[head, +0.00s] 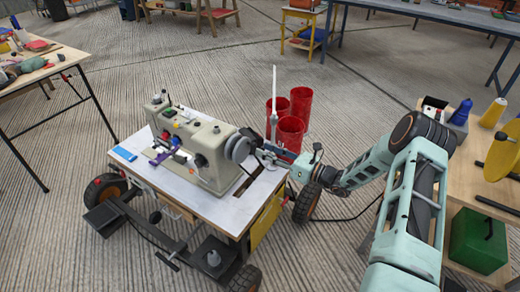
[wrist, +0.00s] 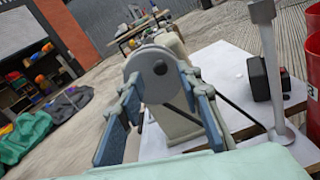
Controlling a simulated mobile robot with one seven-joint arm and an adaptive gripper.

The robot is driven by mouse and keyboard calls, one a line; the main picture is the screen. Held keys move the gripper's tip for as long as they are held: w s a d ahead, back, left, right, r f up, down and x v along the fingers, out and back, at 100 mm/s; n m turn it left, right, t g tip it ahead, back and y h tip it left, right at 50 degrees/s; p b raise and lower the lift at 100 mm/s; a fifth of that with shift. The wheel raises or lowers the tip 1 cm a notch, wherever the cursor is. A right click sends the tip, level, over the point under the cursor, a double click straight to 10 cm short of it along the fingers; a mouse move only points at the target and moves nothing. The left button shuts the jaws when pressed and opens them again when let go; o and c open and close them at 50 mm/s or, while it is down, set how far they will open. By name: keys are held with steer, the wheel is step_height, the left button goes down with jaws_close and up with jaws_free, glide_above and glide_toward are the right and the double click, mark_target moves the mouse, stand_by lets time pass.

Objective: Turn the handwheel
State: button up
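The sewing machine (head: 195,143) is beige and stands on a white-topped wheeled table (head: 232,207). Its grey round handwheel (head: 237,148) is at the machine's right end. In the wrist view the handwheel (wrist: 147,66) faces me, with a dark hub at its centre. My gripper (head: 262,156) is at the handwheel's right side. In the wrist view its blue-grey fingers (wrist: 160,84) are spread apart with the handwheel's lower part between their tips. I cannot tell whether either finger touches the rim.
A thin white post (head: 274,100) rises close beside my gripper, with red bins (head: 290,130) behind it. A dark box (wrist: 262,78) sits near the post's base in the wrist view. A wooden bench with a green box (head: 478,240) stands at the right.

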mark_target(256, 146)
steer(key=shift+x, duration=1.65)
jaws_close()
